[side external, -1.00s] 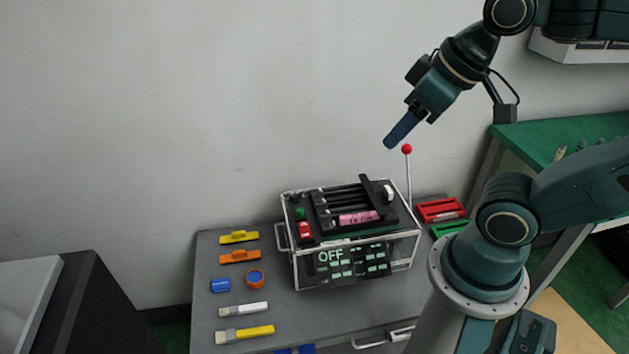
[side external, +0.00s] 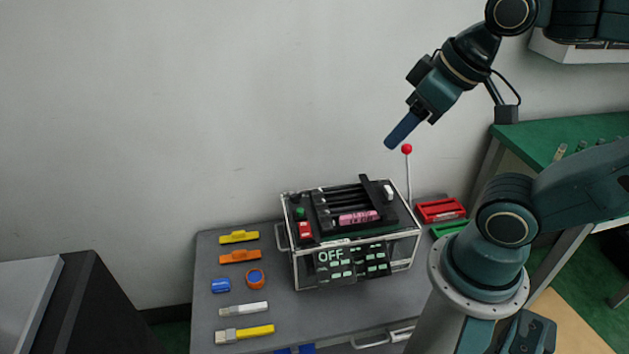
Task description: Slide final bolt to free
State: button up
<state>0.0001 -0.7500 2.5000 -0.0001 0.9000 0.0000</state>
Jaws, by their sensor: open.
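The lever fixture (side external: 301,267) is a clear-sided box with a black top, standing on the grey table. Its top carries several dark parallel bars (side external: 345,199), a pink labelled piece (side external: 358,217) and a white knob (side external: 388,192) at the right. I cannot tell which part is the final bolt. A red-ball lever (side external: 407,149) stands upright at the back right of the box.
Yellow (side external: 239,237) and orange (side external: 239,256) pieces, a blue block (side external: 221,286), a round tape-like roll (side external: 255,279) and two brushes lie left of the box. Red (side external: 440,211) and green trays lie to its right. The wall stands behind.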

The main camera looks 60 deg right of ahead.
jog(key=shift+c, duration=0.2)
jog(key=shift+c, duration=1.2)
jog(key=m+g, duration=0.6)
jog(key=m, duration=0.3)
send_over(389, 189)
notch_tip(389, 189, down, 20)
jog(key=shift+r, duration=0.15)
jog(key=shift+f, duration=6.9)
